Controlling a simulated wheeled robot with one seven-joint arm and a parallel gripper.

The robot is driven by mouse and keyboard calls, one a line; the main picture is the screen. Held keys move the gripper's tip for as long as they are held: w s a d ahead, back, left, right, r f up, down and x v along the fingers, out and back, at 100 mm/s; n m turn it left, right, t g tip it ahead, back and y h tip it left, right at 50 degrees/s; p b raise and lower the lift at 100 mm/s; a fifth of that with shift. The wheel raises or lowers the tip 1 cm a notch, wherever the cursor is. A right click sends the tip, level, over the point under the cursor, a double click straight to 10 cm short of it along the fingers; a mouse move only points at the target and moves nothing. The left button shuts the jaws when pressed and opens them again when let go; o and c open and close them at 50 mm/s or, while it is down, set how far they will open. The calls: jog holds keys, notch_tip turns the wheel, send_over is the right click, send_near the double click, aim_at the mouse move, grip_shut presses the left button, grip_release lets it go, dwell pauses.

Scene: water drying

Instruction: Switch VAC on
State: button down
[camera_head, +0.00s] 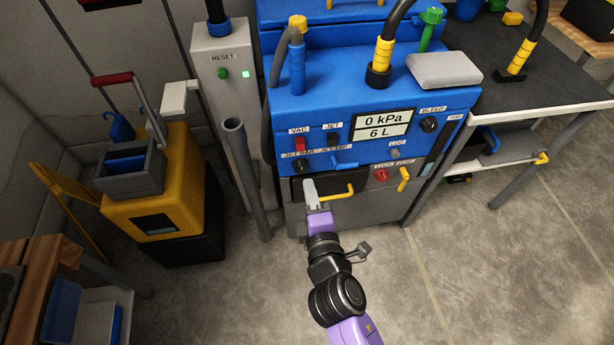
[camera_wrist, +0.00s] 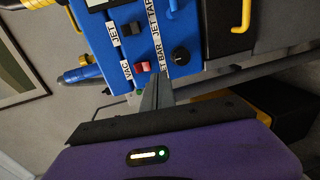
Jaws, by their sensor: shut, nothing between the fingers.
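The VAC switch (camera_head: 299,145) is a red rocker under the VAC label, at the left of the blue machine's front panel (camera_head: 350,112). It also shows in the wrist view (camera_wrist: 143,67), beside the VAC label. The readout (camera_head: 384,126) shows 0 kPa and 6 L. My gripper (camera_head: 308,182) is shut and empty, in front of the machine below the VAC switch and the JET BAR knob (camera_head: 297,167). In the wrist view my fingertips (camera_wrist: 157,80) are close to the red switch. I cannot tell whether they touch it.
The black JET switch (camera_head: 332,137) and the blue JET TAP handle (camera_head: 345,163) are right of VAC. A yellow handle (camera_head: 338,193) juts out below the panel. A grey RESET post (camera_head: 222,70) and an upright grey pipe (camera_head: 247,175) stand left. The floor in front is clear.

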jog(key=s, duration=0.1)
jog(key=s+d, duration=0.1)
jog(key=s, duration=0.3)
jog(key=shift+d+f+b, duration=0.2)
jog(key=shift+f+b, duration=0.1)
jog(key=shift+f, duration=0.05)
